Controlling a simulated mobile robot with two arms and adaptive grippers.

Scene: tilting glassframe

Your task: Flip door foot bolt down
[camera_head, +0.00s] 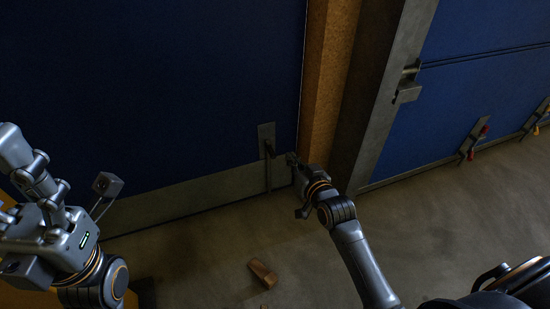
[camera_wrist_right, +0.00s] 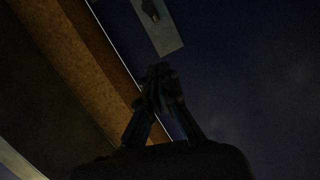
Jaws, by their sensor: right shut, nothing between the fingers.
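The foot bolt (camera_head: 267,133) is a grey plate with a small dark lever and a thin rod running down, low on the blue door (camera_head: 170,80) near its right edge. In the right wrist view its plate (camera_wrist_right: 170,38) shows at the top, just beyond my fingertips. My right gripper (camera_head: 291,159) is just right of the lever, close to the door. In the wrist view its fingers (camera_wrist_right: 158,76) are together and empty. I cannot tell whether it touches the lever.
An orange-brown post (camera_head: 324,80) stands right of the door. A second blue door (camera_head: 480,90) at the right has a latch (camera_head: 408,82) and bolts with red and yellow parts. A brown wedge-like block (camera_head: 262,273) lies on the open floor (camera_head: 200,250).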

